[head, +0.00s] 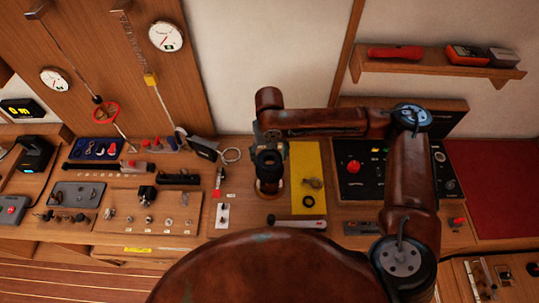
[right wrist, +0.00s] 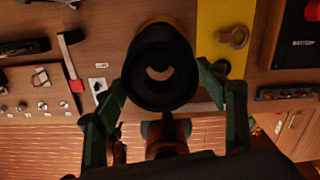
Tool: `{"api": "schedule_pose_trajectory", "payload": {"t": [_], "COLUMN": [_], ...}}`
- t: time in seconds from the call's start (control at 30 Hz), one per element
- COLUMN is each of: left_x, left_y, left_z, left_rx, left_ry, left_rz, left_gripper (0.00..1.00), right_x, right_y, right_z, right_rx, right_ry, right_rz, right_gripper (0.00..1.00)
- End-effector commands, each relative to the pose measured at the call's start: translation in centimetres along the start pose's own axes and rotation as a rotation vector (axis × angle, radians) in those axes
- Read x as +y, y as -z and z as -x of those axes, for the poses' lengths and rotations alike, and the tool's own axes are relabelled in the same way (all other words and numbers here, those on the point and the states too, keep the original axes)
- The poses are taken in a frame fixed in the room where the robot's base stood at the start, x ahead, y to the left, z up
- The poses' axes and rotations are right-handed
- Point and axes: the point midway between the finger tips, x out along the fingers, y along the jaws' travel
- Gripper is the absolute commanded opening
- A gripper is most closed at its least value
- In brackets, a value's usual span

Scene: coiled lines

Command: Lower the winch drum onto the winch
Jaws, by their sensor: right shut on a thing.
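The winch drum (head: 268,158) is a black, hollow ring-shaped piece at the middle of the bench in the head view. My right gripper (head: 270,146) comes over it from above and is shut on it. In the right wrist view the drum (right wrist: 160,92) shows its round bore, with a green finger on each side. The winch (head: 268,187) is a brown-copper base directly below the drum. A tan edge behind the drum in the right wrist view may be part of it. Whether drum and winch touch is hidden. My left gripper is not in view.
A yellow mat (head: 308,160) with small parts lies just right of the winch. A black control panel (head: 358,184) with a red button is further right. A wooden board (head: 120,225) with small fittings stands left. A shelf (head: 435,67) hangs above.

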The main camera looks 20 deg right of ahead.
Motion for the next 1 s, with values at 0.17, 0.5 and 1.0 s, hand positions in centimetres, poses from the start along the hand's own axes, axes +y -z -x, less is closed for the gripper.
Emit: {"api": "schedule_pose_trajectory", "payload": {"t": [0.17, 0.5, 1.0], "left_x": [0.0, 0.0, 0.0], "left_y": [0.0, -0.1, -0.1], "left_z": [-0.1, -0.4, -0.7], "left_rx": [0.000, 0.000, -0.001], "left_ry": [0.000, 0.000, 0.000], "left_rz": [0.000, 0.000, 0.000], "left_gripper": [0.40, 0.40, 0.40], "right_x": [0.0, 0.0, 0.0], "right_y": [-0.1, -0.1, -0.1], "right_z": [-0.4, -1.4, -2.7], "right_rx": [-0.001, -0.002, -0.001], "right_ry": [-0.001, 0.000, 0.000], "right_rz": [0.000, 0.000, 0.000], "right_gripper": [0.30, 0.30, 0.30]}}
